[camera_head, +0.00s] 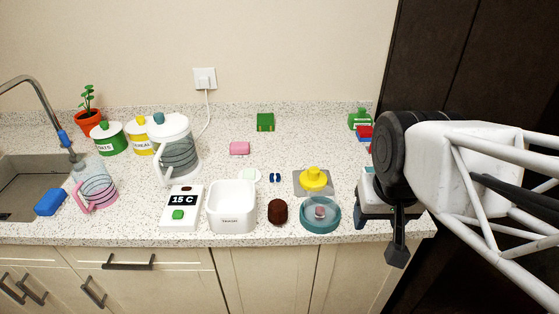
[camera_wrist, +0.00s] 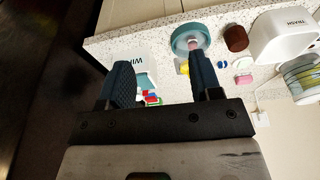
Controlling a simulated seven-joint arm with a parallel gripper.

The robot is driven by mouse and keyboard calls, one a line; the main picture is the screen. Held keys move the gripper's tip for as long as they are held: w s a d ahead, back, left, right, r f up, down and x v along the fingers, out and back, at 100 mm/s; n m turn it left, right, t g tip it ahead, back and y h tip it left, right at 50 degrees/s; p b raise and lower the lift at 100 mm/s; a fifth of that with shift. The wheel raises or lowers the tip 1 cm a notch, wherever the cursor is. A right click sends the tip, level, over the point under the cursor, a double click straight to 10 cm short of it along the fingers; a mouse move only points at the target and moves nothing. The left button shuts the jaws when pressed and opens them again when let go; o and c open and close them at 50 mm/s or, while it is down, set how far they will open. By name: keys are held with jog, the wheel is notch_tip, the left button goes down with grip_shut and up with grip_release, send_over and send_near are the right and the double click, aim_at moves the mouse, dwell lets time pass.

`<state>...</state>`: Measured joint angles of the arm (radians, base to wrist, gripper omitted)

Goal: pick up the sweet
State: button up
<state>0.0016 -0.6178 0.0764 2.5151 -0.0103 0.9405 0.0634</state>
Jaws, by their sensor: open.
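A small dark-blue and white piece that looks like a wrapped sweet (camera_head: 275,177) lies on the speckled counter, behind the brown cylinder and left of the yellow-topped item. It also shows as a small blue spot in the wrist view (camera_wrist: 222,64), right of the right finger. My gripper (camera_head: 397,254) hangs at the right end of the counter, well to the right of the sweet, near a white box. In the wrist view my gripper (camera_wrist: 162,72) has its two dark fingers wide apart, with nothing held between them. The box shows in the gap beyond them.
Close to the sweet are a brown cylinder (camera_head: 278,211), a teal dish (camera_head: 320,226) with a small pinkish object inside, a yellow-topped item (camera_head: 316,179), a white trash bin (camera_head: 231,215) and a pink block (camera_head: 240,148). The counter behind is mostly clear. A dark cabinet (camera_head: 440,60) stands right.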

jog(key=w+a+m, duration=0.2)
jog(key=w+m, duration=0.2)
jog(key=w, duration=0.4)
jog(key=m+g, duration=0.3)
jog(key=m, duration=1)
send_over(275, 175)
jog(key=f, duration=1.1)
jog(key=shift+d+f, duration=0.25)
jog(key=shift+w+a+f+m, duration=0.25)
jog(key=shift+a+f+m, duration=0.05)
jog(key=shift+f, duration=0.05)
jog(key=shift+f, duration=1.25)
jog(key=shift+s+f, duration=0.15)
jog(key=shift+f, duration=2.45)
